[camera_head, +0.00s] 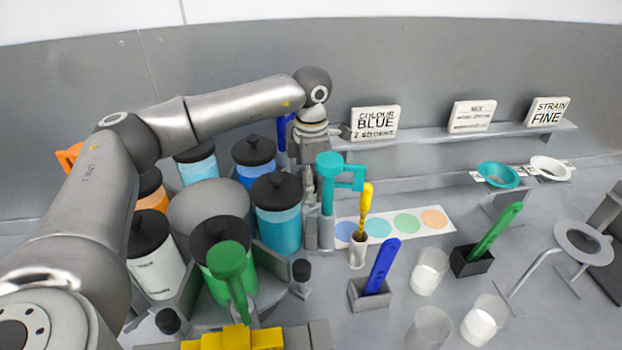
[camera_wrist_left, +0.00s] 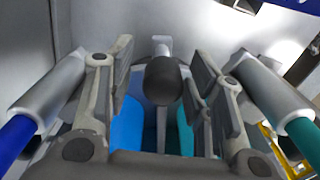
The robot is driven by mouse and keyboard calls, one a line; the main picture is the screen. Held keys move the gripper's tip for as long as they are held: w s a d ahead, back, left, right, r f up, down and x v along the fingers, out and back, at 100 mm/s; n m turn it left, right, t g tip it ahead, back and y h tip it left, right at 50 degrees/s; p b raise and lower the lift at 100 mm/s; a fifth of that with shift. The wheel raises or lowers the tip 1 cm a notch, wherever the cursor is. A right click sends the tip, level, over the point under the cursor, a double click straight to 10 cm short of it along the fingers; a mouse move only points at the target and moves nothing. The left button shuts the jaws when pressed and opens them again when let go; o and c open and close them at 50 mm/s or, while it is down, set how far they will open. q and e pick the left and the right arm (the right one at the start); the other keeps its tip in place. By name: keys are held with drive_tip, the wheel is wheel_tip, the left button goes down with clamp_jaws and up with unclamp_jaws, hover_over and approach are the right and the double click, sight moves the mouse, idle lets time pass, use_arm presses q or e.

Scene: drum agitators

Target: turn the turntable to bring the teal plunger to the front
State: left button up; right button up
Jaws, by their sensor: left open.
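The turntable (camera_head: 208,205), with a grey round hub, carries several black-lidded drums and coloured plungers around it. The teal plunger (camera_head: 329,168) stands upright at its right side, beside the teal drum (camera_head: 278,228). My left gripper (camera_head: 309,186) points down, just left of the teal plunger. In the left wrist view, my left gripper (camera_wrist_left: 163,62) is open, with its fingers on either side of a black knob (camera_wrist_left: 163,82). Contact cannot be told. The right gripper is not in view.
A small cup with a yellow brush (camera_head: 365,210) stands by a colour-dot strip (camera_head: 407,225). A shelf (camera_head: 425,135) holds sign cards behind.

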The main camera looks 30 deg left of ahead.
use_arm(q)
drive_tip(key=shift+d+f, duration=0.1)
drive_tip(key=shift+d, duration=0.05)
drive_tip(key=shift+c, duration=0.2)
drive_tip(key=c, duration=0.5)
clamp_jaws()
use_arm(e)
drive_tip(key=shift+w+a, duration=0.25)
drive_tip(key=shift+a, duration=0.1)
use_arm(q)
drive_tip(key=shift+s+d+f+m+b, duration=0.15)
drive_tip(key=shift+s+d+m+b, duration=0.05)
drive_tip(key=shift+d+m+b, duration=0.15)
drive_tip(key=s+d+m+b, duration=0.1)
drive_tip(key=d, duration=0.1)
drive_tip(key=s+d+m+b, duration=0.1)
drive_tip(key=s, duration=0.1)
drive_tip(key=shift+s+d+r+m, duration=0.2)
drive_tip(key=shift+s+d+m, duration=0.05)
drive_tip(key=shift+d, duration=0.1)
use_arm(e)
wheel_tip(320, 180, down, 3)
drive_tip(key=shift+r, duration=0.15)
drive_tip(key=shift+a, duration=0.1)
